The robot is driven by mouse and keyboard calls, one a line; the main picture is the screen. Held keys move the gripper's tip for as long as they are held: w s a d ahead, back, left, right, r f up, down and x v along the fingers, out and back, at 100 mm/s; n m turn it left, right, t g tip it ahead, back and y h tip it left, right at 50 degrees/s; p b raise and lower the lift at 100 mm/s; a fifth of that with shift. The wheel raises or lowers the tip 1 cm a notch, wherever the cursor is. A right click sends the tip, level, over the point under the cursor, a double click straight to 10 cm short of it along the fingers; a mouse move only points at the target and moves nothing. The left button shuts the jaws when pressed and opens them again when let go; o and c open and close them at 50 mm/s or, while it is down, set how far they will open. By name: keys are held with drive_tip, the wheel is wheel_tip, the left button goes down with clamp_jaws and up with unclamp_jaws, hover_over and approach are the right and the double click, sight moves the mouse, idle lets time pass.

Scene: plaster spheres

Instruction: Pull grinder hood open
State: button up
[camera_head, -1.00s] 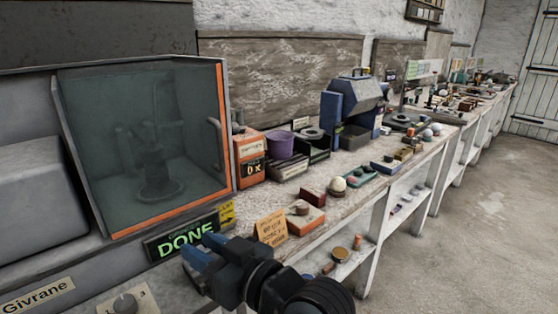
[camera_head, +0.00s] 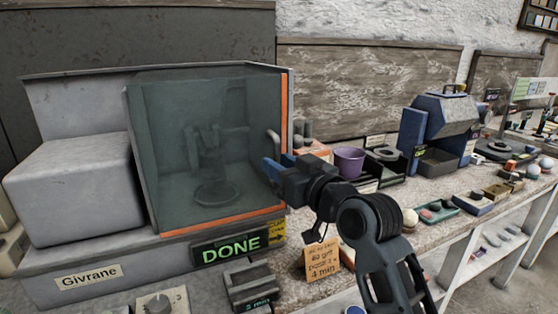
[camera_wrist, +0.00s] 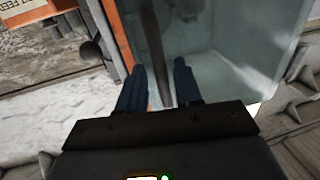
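The grinder hood (camera_head: 165,135) is a smoky see-through cover with orange edging, and it is closed over the grinder (camera_head: 212,160). Its bar handle (camera_head: 272,142) stands on the hood's right side. My gripper (camera_head: 271,168) is at the lower part of this handle. In the wrist view the blue fingers of my gripper (camera_wrist: 160,82) are apart, with the dark handle bar (camera_wrist: 152,45) running between them. A green DONE display (camera_head: 228,248) is below the hood.
A grey housing labelled Givrane (camera_head: 70,190) stands left of the hood. A folded orange note card (camera_head: 321,260) stands on the bench near my arm. A purple bowl (camera_head: 349,162) and a blue-grey machine (camera_head: 440,130) are further right. The floor lies right of the bench.

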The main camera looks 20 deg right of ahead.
drive_tip(key=shift+w+a, duration=0.15)
drive_tip(key=shift+w, duration=0.55)
clamp_jaws()
